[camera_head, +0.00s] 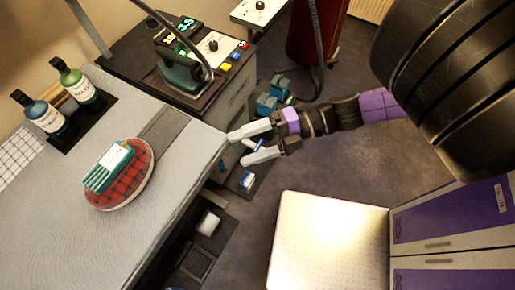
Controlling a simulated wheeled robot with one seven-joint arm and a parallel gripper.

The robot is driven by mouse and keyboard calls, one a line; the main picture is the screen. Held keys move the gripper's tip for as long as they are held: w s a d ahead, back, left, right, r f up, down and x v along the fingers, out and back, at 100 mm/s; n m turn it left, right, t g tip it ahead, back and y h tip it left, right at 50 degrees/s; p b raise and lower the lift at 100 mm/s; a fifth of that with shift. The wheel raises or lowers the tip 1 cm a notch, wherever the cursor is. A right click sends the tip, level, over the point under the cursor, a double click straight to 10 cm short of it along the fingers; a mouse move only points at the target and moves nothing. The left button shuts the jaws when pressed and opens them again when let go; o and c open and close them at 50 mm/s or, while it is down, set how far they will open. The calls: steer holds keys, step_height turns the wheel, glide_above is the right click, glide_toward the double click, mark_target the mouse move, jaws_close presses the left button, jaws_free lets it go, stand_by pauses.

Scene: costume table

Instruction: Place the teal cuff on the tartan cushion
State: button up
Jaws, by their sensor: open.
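The teal cuff (107,168) lies on top of the red tartan cushion (132,183), which rests on the grey table (61,238). The cuff has a pale label on its upper side. My gripper (252,146) is open and empty, near the table's right corner. It is apart from the cuff and cushion, well to their right. The underside of the cuff, where it meets the cushion, is hidden.
Two bottles (78,82) stand on a dark mat at the back left of the table. A control unit (208,52) with coloured buttons sits behind. A white-topped surface (326,243) and purple cabinet (448,229) are at the lower right. Dark floor lies between.

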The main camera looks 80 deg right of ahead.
steer(key=s+a+r+m+h, duration=0.2)
steer(key=a+m+h, duration=0.1)
steer(key=m, duration=0.7)
steer(key=s+a+r+m+t+h, duration=0.1)
steer(key=a+m+h, duration=0.3)
steer(key=m, duration=0.6)
steer(key=shift+s+a+r+m+h, duration=0.3)
steer(key=shift+s+a+r, duration=0.4)
steer(key=shift+a, duration=0.45)
